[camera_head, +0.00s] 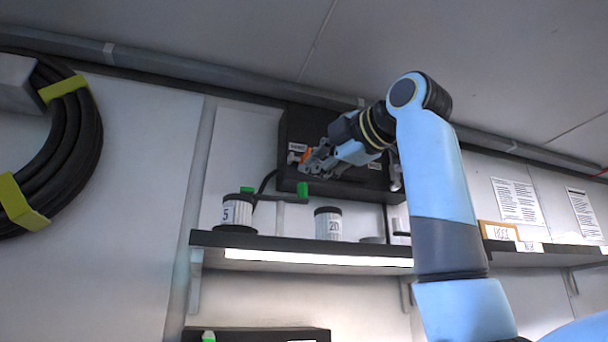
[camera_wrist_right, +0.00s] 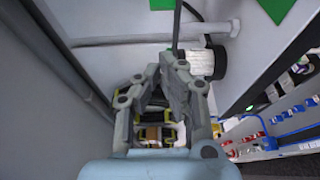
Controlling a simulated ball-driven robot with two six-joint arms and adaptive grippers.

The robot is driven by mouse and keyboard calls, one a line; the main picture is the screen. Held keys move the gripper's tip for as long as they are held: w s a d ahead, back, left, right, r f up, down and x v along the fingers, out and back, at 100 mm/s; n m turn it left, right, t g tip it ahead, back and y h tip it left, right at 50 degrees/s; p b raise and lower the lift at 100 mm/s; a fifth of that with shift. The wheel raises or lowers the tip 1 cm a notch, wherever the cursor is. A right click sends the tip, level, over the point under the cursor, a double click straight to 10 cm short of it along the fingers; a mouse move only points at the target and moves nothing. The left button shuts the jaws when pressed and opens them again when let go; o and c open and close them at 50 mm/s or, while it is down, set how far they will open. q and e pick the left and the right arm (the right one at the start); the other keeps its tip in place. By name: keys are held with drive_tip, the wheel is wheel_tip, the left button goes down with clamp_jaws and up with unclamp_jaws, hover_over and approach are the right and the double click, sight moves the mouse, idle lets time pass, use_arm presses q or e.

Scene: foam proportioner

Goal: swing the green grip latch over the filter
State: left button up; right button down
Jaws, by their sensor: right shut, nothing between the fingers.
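A green grip (camera_head: 303,190) sits at the right end of a thin dark bar below a dark wall box. A second green piece (camera_head: 247,190) shows at the bar's left end, above the filter marked 5 (camera_head: 238,210). Another white ribbed filter, marked 20 (camera_head: 328,224), stands to the right on the shelf. My right gripper (camera_head: 313,162) is shut and empty, in front of the box and above the green grip. In the wrist view, the shut fingers (camera_wrist_right: 170,62) are near a white cylinder with a dark end (camera_wrist_right: 205,63); green patches (camera_wrist_right: 275,8) show at the top. My left gripper is out of view.
The dark wall box (camera_head: 345,187) with labels and an orange part (camera_head: 305,155) is behind my gripper. The shelf (camera_head: 290,240) runs below, lit underneath. A black hose coil (camera_head: 75,130) hangs at far left. My right arm hides part of the shelf and box.

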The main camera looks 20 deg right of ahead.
drive_tip(key=w+p, duration=0.3)
drive_tip(key=w, duration=0.5)
drive_tip(key=shift+d, duration=0.1)
drive_tip(key=shift+w+d+p, duration=0.3)
drive_tip(key=shift+w+d, duration=0.15)
drive_tip(key=shift+w, duration=0.05)
drive_tip(key=shift+a, duration=0.1)
